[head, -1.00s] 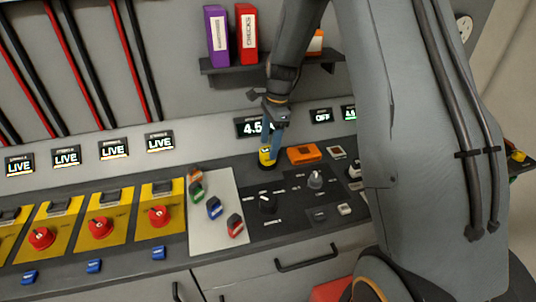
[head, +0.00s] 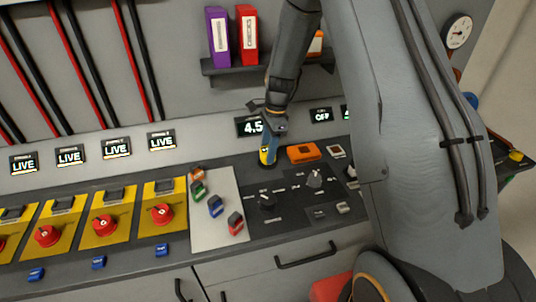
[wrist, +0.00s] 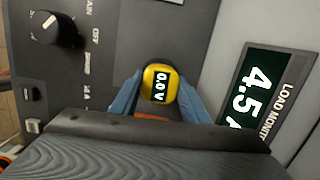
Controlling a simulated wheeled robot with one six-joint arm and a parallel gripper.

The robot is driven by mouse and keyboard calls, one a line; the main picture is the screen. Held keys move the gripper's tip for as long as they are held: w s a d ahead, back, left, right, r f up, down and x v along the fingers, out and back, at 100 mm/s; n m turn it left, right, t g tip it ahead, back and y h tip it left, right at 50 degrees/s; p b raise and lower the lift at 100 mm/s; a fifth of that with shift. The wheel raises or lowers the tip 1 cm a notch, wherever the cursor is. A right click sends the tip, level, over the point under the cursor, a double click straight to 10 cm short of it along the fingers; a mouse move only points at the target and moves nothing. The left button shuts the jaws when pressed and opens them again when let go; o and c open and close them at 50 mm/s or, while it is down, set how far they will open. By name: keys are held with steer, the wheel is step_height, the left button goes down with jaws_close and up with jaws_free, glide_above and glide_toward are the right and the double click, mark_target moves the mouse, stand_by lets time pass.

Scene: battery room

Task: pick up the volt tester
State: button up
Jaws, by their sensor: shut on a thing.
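The volt tester (head: 265,157) is a small yellow device standing near the back of the dark console, below the load monitor display. In the wrist view the volt tester (wrist: 160,84) shows its top with a small screen reading 0.0 V. My gripper (head: 267,148) reaches down to it from above. In the wrist view the blue fingers of my gripper (wrist: 160,98) lie on both sides of the yellow body, shut on it. The tester's foot appears at the console surface; I cannot tell whether it touches.
An orange case (head: 304,152) lies just right of the tester. A grey panel (head: 221,226) with several coloured padlock-like pieces is at left. A black knob (head: 267,201) and a grey knob (head: 315,178) stand up from the console. A shelf (head: 225,68) with binders hangs above.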

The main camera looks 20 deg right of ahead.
steer(key=shift+r, duration=0.15)
steer(key=shift+s+r+b, duration=0.1)
steer(key=shift+r+b, duration=0.05)
steer(key=shift+b, duration=0.35)
step_height(320, 180, up, 7)
steer(key=b, duration=0.3)
steer(key=shift+s+f, duration=0.15)
steer(key=shift+f, duration=0.05)
steer(key=s+b, duration=0.4)
steer(key=s, duration=1.5)
steer(key=shift+s, duration=0.3)
steer(key=o, duration=0.4)
steer(key=shift+c, duration=1)
